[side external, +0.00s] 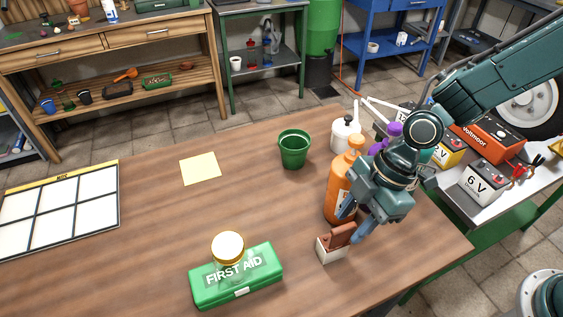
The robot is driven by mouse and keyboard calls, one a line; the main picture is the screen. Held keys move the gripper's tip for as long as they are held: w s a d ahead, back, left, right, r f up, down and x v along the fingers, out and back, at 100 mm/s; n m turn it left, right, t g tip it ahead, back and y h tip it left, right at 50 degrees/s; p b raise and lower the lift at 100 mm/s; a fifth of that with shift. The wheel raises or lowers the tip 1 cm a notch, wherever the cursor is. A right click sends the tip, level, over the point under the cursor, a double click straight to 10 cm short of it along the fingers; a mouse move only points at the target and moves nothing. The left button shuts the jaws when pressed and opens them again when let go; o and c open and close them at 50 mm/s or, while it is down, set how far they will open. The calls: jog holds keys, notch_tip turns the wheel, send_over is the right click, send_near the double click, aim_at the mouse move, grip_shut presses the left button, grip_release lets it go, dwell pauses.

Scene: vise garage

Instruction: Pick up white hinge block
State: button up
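The white hinge block (331,255) sits on the wooden table near its front right, with a brown flap (341,235) standing tilted up from it. My gripper (351,225) points down right at the block's upper right side. Its two fingers are spread apart, one on the far side near the orange bottle and one on the near side by the flap. The fingers look empty. Whether either finger touches the flap cannot be told from this view.
An orange pump bottle (338,195) stands close behind my gripper. A white pot (346,134) and green cup (293,148) stand farther back. A green first aid box (238,283) and a gold-lidded jar (228,249) are left of the block. The table's middle left is clear around a yellow sheet (200,168).

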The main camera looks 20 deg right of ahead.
aim_at(333, 246)
jog(key=shift+x, duration=2.4)
jog(key=shift+s+a, duration=0.1)
jog(key=shift+a, duration=0.05)
jog(key=shift+r, duration=0.1)
grip_shut()
